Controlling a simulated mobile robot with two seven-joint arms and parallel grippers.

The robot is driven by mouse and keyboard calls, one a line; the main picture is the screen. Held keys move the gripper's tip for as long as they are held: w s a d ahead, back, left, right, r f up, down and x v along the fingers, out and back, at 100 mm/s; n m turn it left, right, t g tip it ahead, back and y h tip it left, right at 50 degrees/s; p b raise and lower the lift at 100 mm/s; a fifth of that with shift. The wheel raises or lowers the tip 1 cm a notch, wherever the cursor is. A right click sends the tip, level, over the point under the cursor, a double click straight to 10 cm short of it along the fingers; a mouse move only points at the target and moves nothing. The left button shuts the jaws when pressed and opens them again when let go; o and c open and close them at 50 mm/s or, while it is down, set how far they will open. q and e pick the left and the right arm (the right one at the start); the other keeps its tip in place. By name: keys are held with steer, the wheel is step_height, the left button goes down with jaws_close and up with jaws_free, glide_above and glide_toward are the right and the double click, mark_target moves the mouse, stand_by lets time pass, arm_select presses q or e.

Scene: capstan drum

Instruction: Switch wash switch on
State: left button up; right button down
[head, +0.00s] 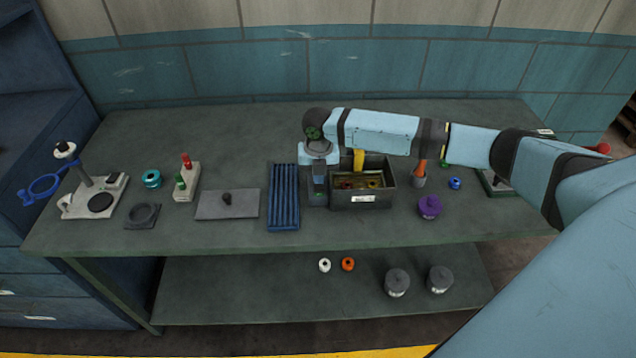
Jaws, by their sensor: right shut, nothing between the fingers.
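A dark wash bin (362,199) with a white label stands at the middle of the bench, with yellowish and reddish contents inside. My right gripper (319,192) points down at the bin's left end, beside the blue ribbed tray. Its fingers are shut with nothing seen between them. A small dark block shows under and around the fingertips; I cannot tell if it is the wash switch or if the fingers touch it. No switch lever or its position is clear, as the gripper covers that spot. My left gripper is not in view.
A blue ribbed tray (284,200) lies just left of my gripper. Further left are a grey plate with a black knob (227,199) and a stand with red and green parts (187,180). A purple lidded pot (429,207) stands right of the bin. My right arm spans the right side.

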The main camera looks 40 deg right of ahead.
steer(key=shift+f+b, duration=0.35)
steer(key=shift+f, duration=0.95)
stand_by(0.6)
step_height(320, 180, up, 5)
steer(key=p, duration=0.5)
step_height(320, 180, up, 2)
steer(key=shift+r+p, duration=0.1)
steer(key=shift+p, duration=1.05)
